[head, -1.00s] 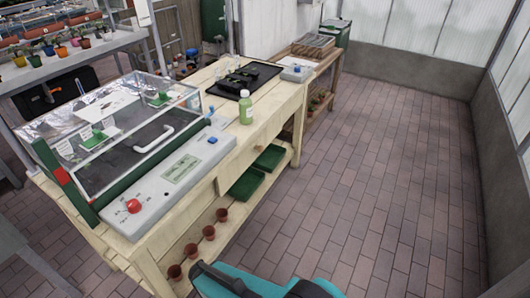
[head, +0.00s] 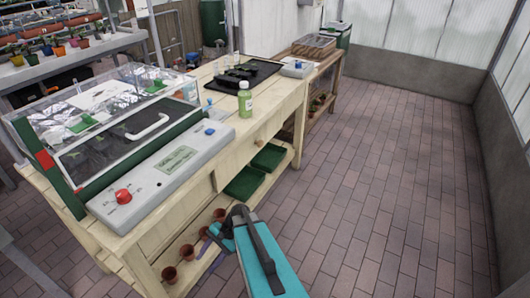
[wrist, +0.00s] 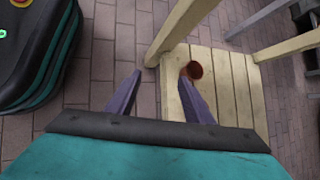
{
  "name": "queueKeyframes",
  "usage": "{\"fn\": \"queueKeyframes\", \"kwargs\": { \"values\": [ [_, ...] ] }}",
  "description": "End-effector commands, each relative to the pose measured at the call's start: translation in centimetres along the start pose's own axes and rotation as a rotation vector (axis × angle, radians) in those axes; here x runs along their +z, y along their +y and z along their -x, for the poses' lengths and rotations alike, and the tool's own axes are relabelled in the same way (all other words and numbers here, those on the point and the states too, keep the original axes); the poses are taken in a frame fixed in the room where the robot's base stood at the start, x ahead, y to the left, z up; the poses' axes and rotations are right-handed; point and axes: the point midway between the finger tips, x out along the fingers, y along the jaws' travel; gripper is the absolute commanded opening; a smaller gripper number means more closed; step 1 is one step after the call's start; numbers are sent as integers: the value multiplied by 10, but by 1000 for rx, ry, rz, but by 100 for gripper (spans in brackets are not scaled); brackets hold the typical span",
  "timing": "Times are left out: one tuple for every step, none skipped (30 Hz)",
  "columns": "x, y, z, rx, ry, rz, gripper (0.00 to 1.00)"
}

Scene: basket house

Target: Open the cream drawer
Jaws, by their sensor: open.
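The cream drawer (head: 243,153) is in the front of the pale wooden workbench in the head view, under the tabletop. It looks closed, and a small round wooden knob (head: 259,142) sticks out of its front. My gripper (head: 208,238) is below and in front of the bench, apart from the drawer, near the lower shelf. Its jaw tips are partly hidden there by my arm. In the wrist view, my gripper (wrist: 160,74) is open with nothing between its fingers. The drawer is not visible in the wrist view.
The lower shelf (wrist: 232,85) holds several terracotta pots, one pot (wrist: 194,70) near my right finger. Green trays (head: 245,182) lie farther along it. A bench leg (wrist: 178,30) stands close ahead. A propagator box (head: 110,130) and green bottle (head: 245,102) are on top. The brick floor (head: 400,190) at right is clear.

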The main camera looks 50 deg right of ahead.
Motion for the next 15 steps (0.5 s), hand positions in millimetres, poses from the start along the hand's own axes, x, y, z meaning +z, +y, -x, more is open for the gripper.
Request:
{"fn": "queueKeyframes", "kwargs": {
  "values": [
    [-17,-10,10,-54,-7,-52,47],
    [-23,-16,17,-84,-13,-82,47],
    [-31,-24,28,-123,-23,-123,47],
    [-37,-29,36,-154,-30,-152,47],
    [-43,-35,44,-184,-38,-181,47],
    [-51,-41,56,-224,-48,-219,47],
    [-58,-45,65,-254,-57,-247,47],
    [-64,-50,75,-284,-66,-274,47],
    [-72,-55,88,-324,-79,-310,47],
    [-78,-59,98,-353,-90,-337,47],
    [-84,-62,109,-382,-100,-361,47],
    [-93,-67,123,-422,-114,-395,47],
    [-99,-70,134,-451,-127,-420,47],
    [-105,-72,146,-481,-138,-443,47],
    [-113,-75,162,-520,-154,-474,47]
  ]
}}
